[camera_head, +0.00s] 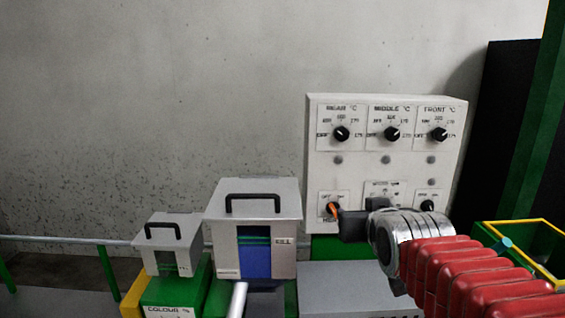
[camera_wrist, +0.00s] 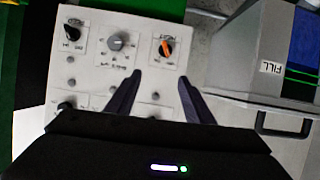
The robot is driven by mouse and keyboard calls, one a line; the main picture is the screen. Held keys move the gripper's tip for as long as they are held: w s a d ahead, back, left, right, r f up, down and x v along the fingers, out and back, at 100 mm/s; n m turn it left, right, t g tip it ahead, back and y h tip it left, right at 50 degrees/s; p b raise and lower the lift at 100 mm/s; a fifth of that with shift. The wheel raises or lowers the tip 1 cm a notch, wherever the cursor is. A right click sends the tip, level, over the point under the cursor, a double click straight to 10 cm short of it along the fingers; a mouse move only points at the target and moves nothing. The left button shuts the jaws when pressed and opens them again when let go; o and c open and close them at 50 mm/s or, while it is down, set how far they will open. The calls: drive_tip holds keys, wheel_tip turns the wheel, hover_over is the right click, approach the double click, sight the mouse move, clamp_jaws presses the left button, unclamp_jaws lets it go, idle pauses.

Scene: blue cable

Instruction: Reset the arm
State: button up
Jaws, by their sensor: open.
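My gripper (camera_wrist: 160,78) is open in the wrist view, its two dark fingers apart with nothing between them. They point at a white control panel (camera_wrist: 90,75), seen upside down there. A knob with an orange mark (camera_wrist: 165,47) lies just beyond the gap between the fingertips. In the head view my gripper (camera_head: 342,218) is at the panel's lower left, in front of that knob, which is mostly hidden; only a bit of orange shows. The panel (camera_head: 322,172) stands against the wall. I cannot tell whether the fingers touch it.
A grey box with a black handle (camera_head: 252,197) stands left of the panel, and a smaller grey one (camera_head: 162,233) is further left. A yellow-edged green bin (camera_head: 530,228) is at the right, near a dark cabinet (camera_head: 495,140). The space above the boxes is clear.

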drive_tip(key=s+f+g, duration=0.4)
drive_tip(key=s+f, duration=0.4)
drive_tip(key=s, duration=0.3)
drive_tip(key=s+f+g, duration=0.3)
drive_tip(key=s+f, duration=0.4)
drive_tip(key=s, duration=0.5)
drive_tip(key=shift+a+f+g, duration=0.4)
drive_tip(key=shift+a, duration=0.05)
drive_tip(key=shift+c, duration=0.6)
